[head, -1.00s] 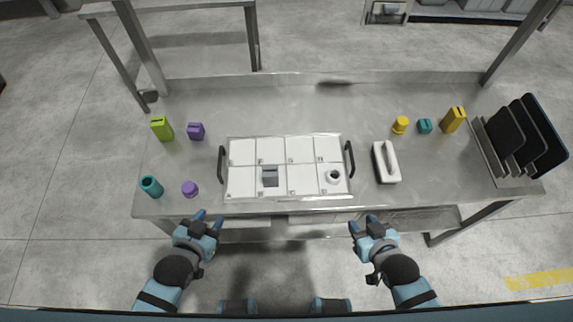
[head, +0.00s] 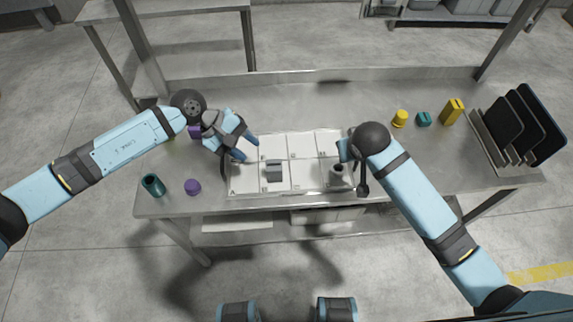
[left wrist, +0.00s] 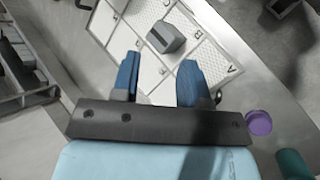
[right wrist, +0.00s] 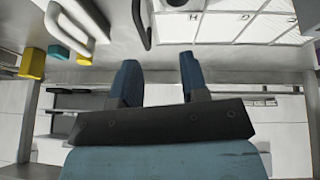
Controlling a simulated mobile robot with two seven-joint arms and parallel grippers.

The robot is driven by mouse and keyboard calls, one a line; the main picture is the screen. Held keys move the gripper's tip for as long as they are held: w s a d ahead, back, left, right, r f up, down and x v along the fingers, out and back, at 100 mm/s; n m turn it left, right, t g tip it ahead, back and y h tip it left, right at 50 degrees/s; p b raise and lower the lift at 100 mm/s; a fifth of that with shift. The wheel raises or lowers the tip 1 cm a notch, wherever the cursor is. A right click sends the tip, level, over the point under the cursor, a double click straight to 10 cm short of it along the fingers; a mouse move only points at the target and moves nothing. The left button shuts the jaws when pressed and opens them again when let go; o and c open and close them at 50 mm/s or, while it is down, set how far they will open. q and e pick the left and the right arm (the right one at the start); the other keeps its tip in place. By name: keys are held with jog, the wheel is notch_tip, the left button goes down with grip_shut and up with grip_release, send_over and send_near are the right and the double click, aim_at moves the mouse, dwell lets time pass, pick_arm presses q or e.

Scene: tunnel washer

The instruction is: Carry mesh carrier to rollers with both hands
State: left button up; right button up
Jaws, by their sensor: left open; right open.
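The mesh carrier (head: 304,146) is a white, lettered, compartmented tray lying on the steel bench. It holds a grey slotted block (head: 274,171) and a round grey-white piece (head: 338,172). It also shows in the left wrist view (left wrist: 187,75) and right wrist view (right wrist: 265,28). My left gripper (head: 248,148) is open and empty, above the carrier's left end; the left handle is mostly hidden. My right gripper (right wrist: 160,78) is open and empty by the carrier's right end, mostly hidden behind my arm in the head view. A dark handle (right wrist: 142,22) lies beyond its fingers. I cannot make out the rollers.
On the bench, a teal cup (head: 153,185) and purple cap (head: 193,187) stand left. Yellow (head: 400,118) and teal (head: 424,119) pieces and a yellow block (head: 453,111) stand right, beside a rack of dark panels (head: 515,130). The bench behind the carrier is clear.

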pick_arm(q)
jog(key=w+a+m+t+y, duration=0.1)
jog(key=w+a+m+y, duration=0.4)
jog(key=a, duration=0.6)
jog(key=shift+w+r+t+y, duration=0.3)
jog(key=shift+w+t+y, duration=0.15)
jog(key=shift+w, duration=0.2)
pick_arm(e)
jog(key=r, duration=0.1)
jog(key=w+r+h, duration=0.1)
jog(key=d+r, duration=0.1)
jog(key=shift+w+m+g+h, duration=0.2)
jog(key=shift+m+g+h, duration=0.1)
pick_arm(q)
jog(key=x, duration=1.3)
jog(key=shift+s+f, duration=0.1)
jog(key=shift+f, duration=0.3)
pick_arm(e)
jog(key=x, duration=1.3)
jog(key=shift+w+f, duration=0.1)
jog(key=shift+f, duration=0.25)
pick_arm(q)
grip_shut()
pick_arm(e)
grip_shut()
pick_arm(q)
jog(key=shift+r, duration=0.1)
pick_arm(e)
jog(key=shift+w+r, duration=0.1)
jog(key=shift+r, duration=0.05)
